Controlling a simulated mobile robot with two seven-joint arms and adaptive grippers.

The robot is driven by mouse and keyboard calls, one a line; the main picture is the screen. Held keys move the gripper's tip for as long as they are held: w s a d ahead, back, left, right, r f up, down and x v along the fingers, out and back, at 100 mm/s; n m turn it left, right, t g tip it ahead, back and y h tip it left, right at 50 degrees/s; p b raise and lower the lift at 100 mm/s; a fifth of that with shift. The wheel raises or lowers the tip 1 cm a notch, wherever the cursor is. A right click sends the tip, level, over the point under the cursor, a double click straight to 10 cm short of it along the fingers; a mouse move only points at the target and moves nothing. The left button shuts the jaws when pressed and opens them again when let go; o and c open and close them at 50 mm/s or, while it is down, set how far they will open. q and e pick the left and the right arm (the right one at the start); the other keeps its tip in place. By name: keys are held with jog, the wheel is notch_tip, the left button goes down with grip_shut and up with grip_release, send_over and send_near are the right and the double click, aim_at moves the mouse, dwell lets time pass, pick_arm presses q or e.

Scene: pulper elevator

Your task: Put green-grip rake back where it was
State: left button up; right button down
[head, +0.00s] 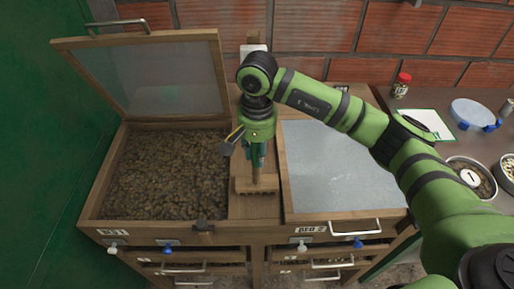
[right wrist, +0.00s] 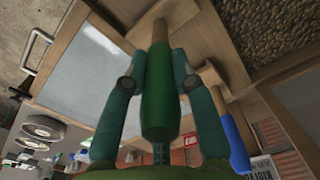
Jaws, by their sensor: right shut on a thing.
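My right gripper (head: 257,158) is shut on the green-grip rake, above the wooden strip (head: 247,207) between the two beds. In the right wrist view the rake's green grip (right wrist: 159,90) sits between the two fingers of the gripper (right wrist: 158,75). The rake's wooden head (head: 256,185) points down over the strip; I cannot tell whether it touches the wood. My arm hides the upper part of the rake in the head view. A blue-grip tool (right wrist: 231,135) with a wooden shaft is beside the gripper in the right wrist view. My left gripper is not in view.
The left bed (head: 160,175) is full of brown material, its framed lid (head: 150,75) raised. The right bed's lid (head: 335,165) is closed. Drawers with handles (head: 325,265) are below. A side counter at right holds a red-capped jar (head: 401,86), bowls and a blue-footed scale (head: 473,112).

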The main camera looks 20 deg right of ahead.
jog(key=shift+f+b, duration=0.15)
jog(key=shift+b, duration=0.15)
jog(key=c, duration=1)
grip_release()
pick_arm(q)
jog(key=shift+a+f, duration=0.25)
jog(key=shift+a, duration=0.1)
pick_arm(e)
jog(key=shift+r+p, duration=0.25)
jog(key=shift+p, duration=0.05)
jog(key=shift+r, duration=0.2)
notch_tip(320, 180, up, 7)
jog(key=b, duration=0.3)
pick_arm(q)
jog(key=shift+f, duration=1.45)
pick_arm(e)
jog(key=shift+r, duration=2.25)
